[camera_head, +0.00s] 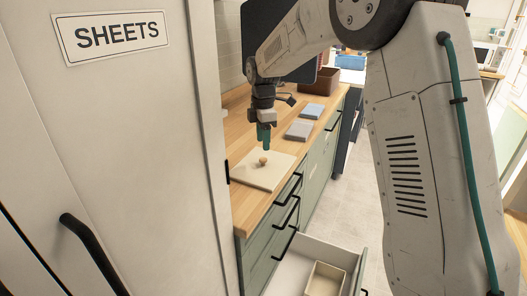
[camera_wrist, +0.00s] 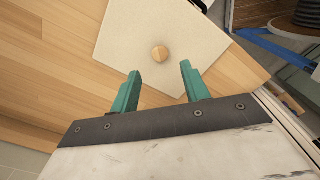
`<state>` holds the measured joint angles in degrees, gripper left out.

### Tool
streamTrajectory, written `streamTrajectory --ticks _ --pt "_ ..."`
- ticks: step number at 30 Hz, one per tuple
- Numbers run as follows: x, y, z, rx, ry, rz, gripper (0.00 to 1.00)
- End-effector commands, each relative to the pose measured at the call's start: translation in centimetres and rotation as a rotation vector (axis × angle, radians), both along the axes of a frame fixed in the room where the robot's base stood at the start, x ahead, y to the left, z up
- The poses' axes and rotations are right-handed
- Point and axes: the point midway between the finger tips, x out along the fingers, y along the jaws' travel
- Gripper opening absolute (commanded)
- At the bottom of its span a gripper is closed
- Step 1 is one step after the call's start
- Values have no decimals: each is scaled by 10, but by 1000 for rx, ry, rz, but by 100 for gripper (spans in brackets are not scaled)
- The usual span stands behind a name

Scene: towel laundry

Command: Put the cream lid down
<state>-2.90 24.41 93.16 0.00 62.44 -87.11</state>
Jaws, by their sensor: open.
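The cream lid (camera_head: 257,175) lies flat on the wooden counter (camera_head: 239,137), with a small round wooden knob (camera_head: 263,161) on top. In the wrist view the cream lid (camera_wrist: 140,45) shows as a pale square sheet, with the knob (camera_wrist: 160,53) just beyond the fingertips. My gripper (camera_head: 264,147) points down above the lid, near the knob. In the wrist view my gripper (camera_wrist: 158,68) has its two teal fingers spread apart with nothing between them.
Two folded grey cloths (camera_head: 305,122) lie behind on the counter, with a brown basket (camera_head: 320,82) farther back. An open drawer (camera_head: 296,262) below holds a small cream box (camera_head: 325,279). A tall cabinet marked SHEETS (camera_head: 140,150) stands close on the left.

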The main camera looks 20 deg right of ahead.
Motion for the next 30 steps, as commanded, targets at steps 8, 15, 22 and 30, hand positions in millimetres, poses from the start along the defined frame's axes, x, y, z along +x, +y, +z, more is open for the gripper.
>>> streamTrajectory --ticks 8,15,22,30 --pt "1 0 48 0 -2 0 46" --pt "0 0 59 0 0 -1 46" --pt "-35 -4 83 1 -14 -123 46" --pt "-155 -16 128 13 -45 -544 46"
